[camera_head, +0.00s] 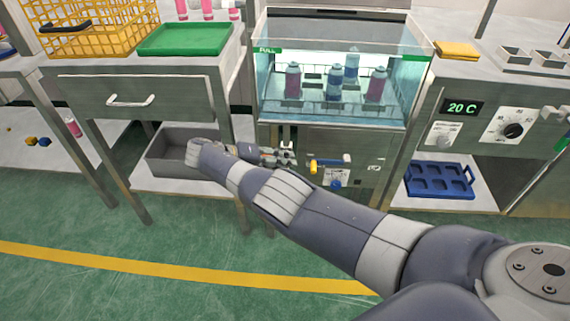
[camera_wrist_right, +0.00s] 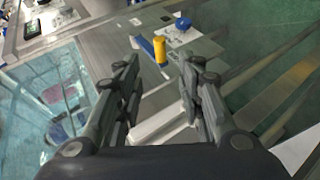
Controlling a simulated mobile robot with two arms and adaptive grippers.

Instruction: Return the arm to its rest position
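My right arm (camera_head: 330,225) reaches in from the lower right across the floor, its wrist in front of the grey bin. My right gripper (camera_head: 288,155) points right, in front of the tank's lower panel. In the right wrist view my right gripper (camera_wrist_right: 160,68) has its two fingers apart with nothing held between them. The yellow handle (camera_wrist_right: 159,50) shows beyond the fingertips; I cannot tell whether they touch it. My left gripper is not in view.
The lit water tank (camera_head: 340,118) holds several pink and blue cans. A yellow handle (camera_head: 312,166) and blue knob (camera_head: 336,183) are on its front panel. A grey bin (camera_head: 165,160) and blue rack (camera_head: 440,194) sit on low shelves. Open green floor (camera_head: 130,290) lies in front.

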